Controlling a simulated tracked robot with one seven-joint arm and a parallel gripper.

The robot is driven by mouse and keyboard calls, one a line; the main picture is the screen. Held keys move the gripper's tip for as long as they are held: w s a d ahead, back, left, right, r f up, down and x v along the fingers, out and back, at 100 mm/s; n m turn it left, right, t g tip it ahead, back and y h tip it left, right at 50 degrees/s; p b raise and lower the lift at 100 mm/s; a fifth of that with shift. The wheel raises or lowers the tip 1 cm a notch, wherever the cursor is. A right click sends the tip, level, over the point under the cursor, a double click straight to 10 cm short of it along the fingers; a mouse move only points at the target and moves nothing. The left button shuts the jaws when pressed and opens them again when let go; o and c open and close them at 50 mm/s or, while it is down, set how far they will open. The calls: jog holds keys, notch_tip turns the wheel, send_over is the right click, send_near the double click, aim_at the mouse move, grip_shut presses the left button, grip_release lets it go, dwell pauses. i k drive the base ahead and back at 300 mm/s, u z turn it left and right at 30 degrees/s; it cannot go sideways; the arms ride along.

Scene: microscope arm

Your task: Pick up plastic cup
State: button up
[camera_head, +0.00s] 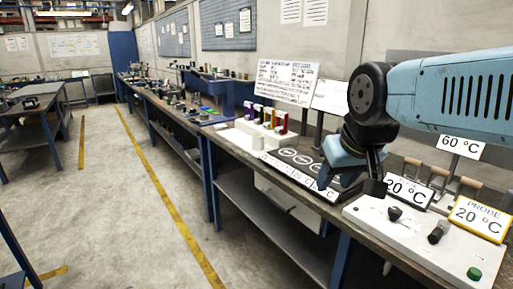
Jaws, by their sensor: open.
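My gripper (350,187) hangs over the near workbench (225,150), pointing down, above the right end of a dark panel with round plates. Its fingers are apart and nothing shows between them.
A white rack with coloured items (266,120) stands left of my gripper. A white control box (420,235) with knobs and a green button is at right, with temperature signs (478,217) behind it. The floor aisle (110,200) at left is clear.

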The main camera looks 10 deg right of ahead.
aim_at(258, 139)
jog(key=k, duration=1.05)
jog(key=u, duration=0.6)
jog(key=i, duration=2.1)
jog(key=z, duration=0.4)
